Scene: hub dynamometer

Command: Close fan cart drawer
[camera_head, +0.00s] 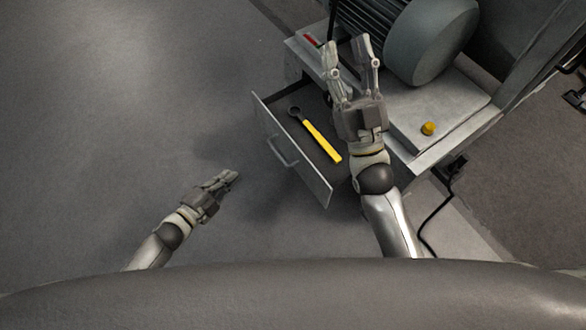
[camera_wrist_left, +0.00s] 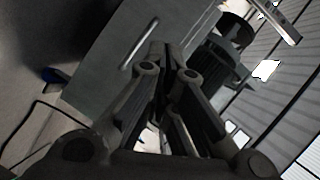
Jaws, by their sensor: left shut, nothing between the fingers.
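The fan cart (camera_head: 455,118) has its drawer (camera_head: 306,174) pulled out toward the left. The drawer's grey front has a bar handle (camera_head: 281,152). A wrench with a yellow handle (camera_head: 321,141) lies inside the drawer. My left gripper (camera_head: 234,175) is shut and empty, to the left of the drawer front and apart from it. The left wrist view shows a grey panel (camera_wrist_left: 105,65) with a bar handle (camera_wrist_left: 138,43) beyond the shut fingers (camera_wrist_left: 165,62). My right gripper (camera_head: 347,47) is open above the cart top, and its arm hides part of the drawer and cart.
A large grey motor or fan housing (camera_head: 430,40) sits on the cart, with a yellow knob (camera_head: 428,128) near its front corner. A black cable (camera_head: 437,208) hangs at the cart's right side. The floor left of the drawer is clear.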

